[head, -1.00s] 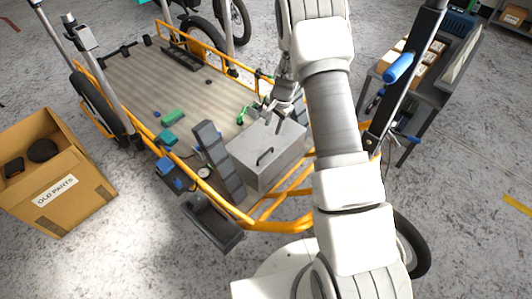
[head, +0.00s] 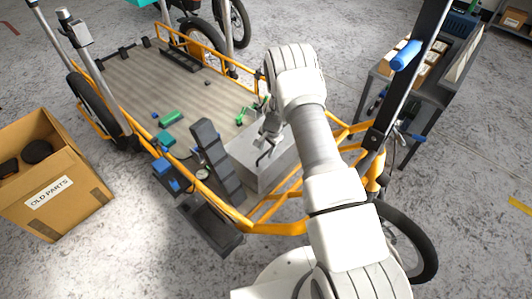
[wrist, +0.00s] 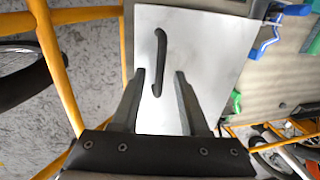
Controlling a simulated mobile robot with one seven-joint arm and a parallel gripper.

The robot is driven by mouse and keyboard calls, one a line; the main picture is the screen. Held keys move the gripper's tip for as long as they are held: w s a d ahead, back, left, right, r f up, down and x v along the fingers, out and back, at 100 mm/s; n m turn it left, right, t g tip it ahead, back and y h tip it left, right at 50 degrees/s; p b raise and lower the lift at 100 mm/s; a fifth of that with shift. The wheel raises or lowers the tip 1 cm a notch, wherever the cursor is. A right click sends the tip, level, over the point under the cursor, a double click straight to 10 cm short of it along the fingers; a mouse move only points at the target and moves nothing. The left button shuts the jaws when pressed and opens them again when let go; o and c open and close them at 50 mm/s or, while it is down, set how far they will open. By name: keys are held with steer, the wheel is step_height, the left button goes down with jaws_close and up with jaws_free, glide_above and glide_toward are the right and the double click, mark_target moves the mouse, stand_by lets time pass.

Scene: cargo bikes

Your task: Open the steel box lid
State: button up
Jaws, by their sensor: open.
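The steel box (head: 245,160) is a grey metal box on the front part of the cargo bike's bed, with its lid closed. In the wrist view its lid (wrist: 200,65) fills the middle, with a dark bar handle (wrist: 159,55) toward the upper left. My gripper (wrist: 161,75) is open and empty, pointing at the lid, with the handle near and beyond the left fingertip. In the head view my gripper (head: 268,150) is over the lid close to the handle. My arm hides the right part of the box. I cannot tell whether a finger touches the lid.
A dark upright panel (head: 217,160) stands just left of the box. Orange frame rails (head: 262,227) run around the bed. Small green and blue items (head: 170,117) lie on the bed. A cardboard box (head: 55,185) stands at the left, and a grey cart (head: 430,85) at the right.

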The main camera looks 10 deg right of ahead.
steer(key=shift+w+f, duration=0.1)
steer(key=shift+f, duration=0.45)
jaws_close()
stand_by(1.1)
